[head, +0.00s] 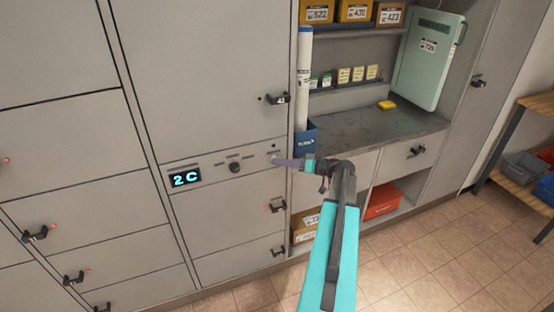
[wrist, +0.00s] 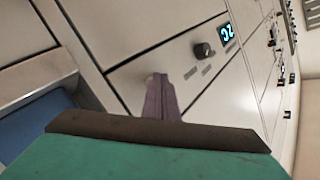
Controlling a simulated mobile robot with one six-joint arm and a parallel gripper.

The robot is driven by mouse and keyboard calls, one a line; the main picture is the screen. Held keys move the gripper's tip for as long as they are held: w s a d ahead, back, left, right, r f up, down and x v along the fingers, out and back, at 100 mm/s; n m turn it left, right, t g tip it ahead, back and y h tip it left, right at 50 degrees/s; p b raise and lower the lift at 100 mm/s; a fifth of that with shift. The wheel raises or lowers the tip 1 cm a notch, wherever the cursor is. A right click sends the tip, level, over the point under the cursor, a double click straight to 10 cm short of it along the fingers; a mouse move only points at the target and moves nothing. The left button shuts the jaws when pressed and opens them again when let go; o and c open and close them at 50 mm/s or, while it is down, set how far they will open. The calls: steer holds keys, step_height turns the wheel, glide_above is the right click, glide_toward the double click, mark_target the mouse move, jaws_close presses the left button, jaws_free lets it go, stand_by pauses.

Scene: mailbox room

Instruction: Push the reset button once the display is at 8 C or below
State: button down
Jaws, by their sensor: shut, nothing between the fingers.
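The display (head: 185,178) on the locker front reads 2 C in lit cyan. It also shows, turned sideways, in the wrist view (wrist: 227,36). A dark round knob (head: 235,168) sits to its right on the same panel strip; the wrist view shows it too (wrist: 203,50). My gripper (head: 275,162) is shut and empty, its purple fingers pointing at the right end of the strip. In the wrist view the fingertips (wrist: 157,80) are close to the panel face. The reset button cannot be made out clearly around the fingertips; whether they touch it I cannot tell.
An open shelf bay with a grey counter (head: 365,132) lies right of the panel. A white tube (head: 304,80) stands in a blue bin (head: 306,140) close to my gripper. Locker handles (head: 279,98) stick out above and below. Tiled floor (head: 400,260) is free in front.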

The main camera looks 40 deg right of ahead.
steer(key=shift+s, duration=0.1)
steer(key=shift+s+a+b, duration=0.3)
steer(key=shift+s+b, duration=0.35)
steer(key=shift+s, duration=0.05)
steer(key=shift+s+a+b, duration=0.3)
steer(key=shift+s+b, duration=0.1)
steer(key=shift+s, duration=0.35)
steer(key=shift+s+a+b, duration=0.35)
steer(key=shift+s+b, duration=0.05)
steer(key=shift+s, duration=0.4)
steer(key=shift+s+a+b, duration=0.3)
steer(key=shift+s+b, duration=0.1)
steer(key=shift+s, duration=0.35)
